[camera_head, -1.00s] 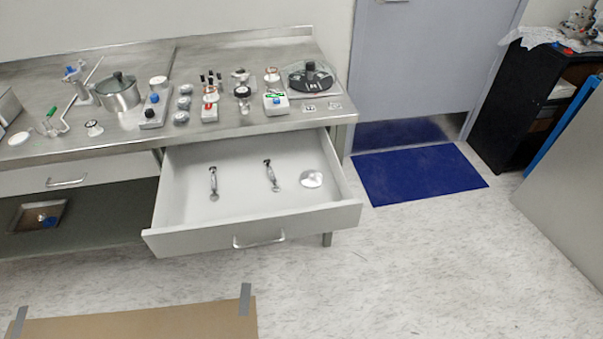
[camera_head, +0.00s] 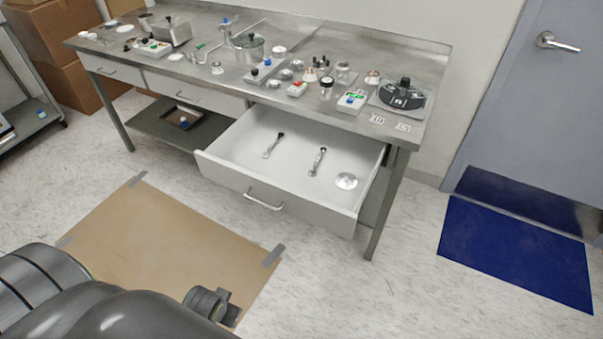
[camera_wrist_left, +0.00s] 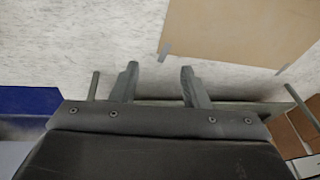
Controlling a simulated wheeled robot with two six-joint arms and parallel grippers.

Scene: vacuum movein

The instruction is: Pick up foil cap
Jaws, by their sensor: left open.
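A round silver disc (camera_head: 346,181) lies flat in the open drawer (camera_head: 272,201) of the steel bench, near its right side. It looks like foil, but I cannot be sure that it is the foil cap. My left gripper (camera_wrist_left: 160,75) is open and empty in the left wrist view, with bare floor beyond its fingers. My left arm crosses the lower left of the head view, well in front of the drawer. My right gripper is not in view.
Two slim metal tools (camera_head: 317,161) lie in the drawer left of the disc. The steel bench top (camera_head: 340,40) holds a pot (camera_head: 247,48), jars and small devices. A brown mat (camera_head: 165,235) and a blue mat (camera_head: 515,255) lie on the floor.

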